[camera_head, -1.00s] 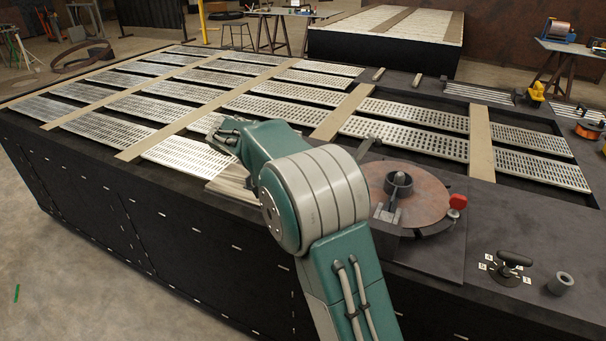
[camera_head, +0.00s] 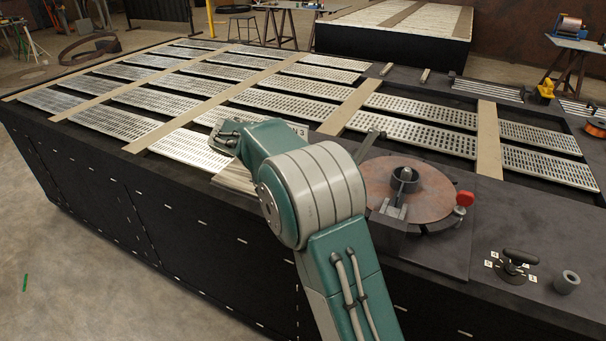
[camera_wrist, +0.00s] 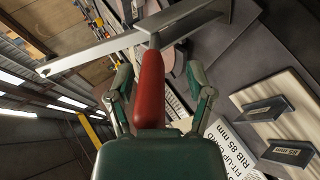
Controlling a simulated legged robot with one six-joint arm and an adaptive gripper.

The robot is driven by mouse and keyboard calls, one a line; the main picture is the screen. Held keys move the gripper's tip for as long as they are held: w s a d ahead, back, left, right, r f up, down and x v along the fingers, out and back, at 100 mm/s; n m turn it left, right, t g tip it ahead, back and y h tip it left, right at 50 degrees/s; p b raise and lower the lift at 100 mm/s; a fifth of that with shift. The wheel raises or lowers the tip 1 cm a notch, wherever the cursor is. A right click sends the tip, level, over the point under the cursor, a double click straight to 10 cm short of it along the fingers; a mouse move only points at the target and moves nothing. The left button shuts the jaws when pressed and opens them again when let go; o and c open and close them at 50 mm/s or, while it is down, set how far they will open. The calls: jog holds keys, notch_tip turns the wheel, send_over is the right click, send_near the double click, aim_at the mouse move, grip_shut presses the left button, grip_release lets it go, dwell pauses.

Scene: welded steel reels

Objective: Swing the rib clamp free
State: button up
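A red handle (camera_wrist: 150,88) stands between the two green fingers of my gripper (camera_wrist: 160,75) in the wrist view. The fingers are apart, with a gap on each side of the handle. The handle joins a long flat grey metal bar (camera_wrist: 105,55) crossing the upper part of that view; I take this for the rib clamp. A grey bar (camera_head: 370,141) sticks up behind the copper-coloured round plate (camera_head: 432,186). A red knob (camera_head: 465,198) sits at the plate's right edge; I cannot tell whether it belongs to the clamp.
The dark bench has rows of slotted plates (camera_head: 413,128) and tan strips (camera_head: 350,106). A dark-handled selector (camera_head: 515,262) and a grey ring (camera_head: 566,282) are at front right. In the wrist view a card (camera_wrist: 232,150) and small labelled blocks (camera_wrist: 290,152) lie at right.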

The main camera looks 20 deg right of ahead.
jog(key=v, duration=1.2)
jog(key=s+d+r+n+t+y, duration=0.2)
jog(key=s+d+y, duration=0.1)
jog(key=s, duration=0.4)
jog(key=s+d+r+n+t+y, duration=0.1)
jog(key=s+d+r+n+y, duration=0.15)
jog(key=s, duration=0.55)
jog(key=s+f+t+y, duration=0.2)
jog(key=s+f, duration=0.2)
jog(key=s, duration=0.5)
jog(key=s+f+t+y, duration=0.3)
jog(key=s+f, duration=0.1)
jog(key=s, duration=0.4)
jog(key=shift+s, duration=0.35)
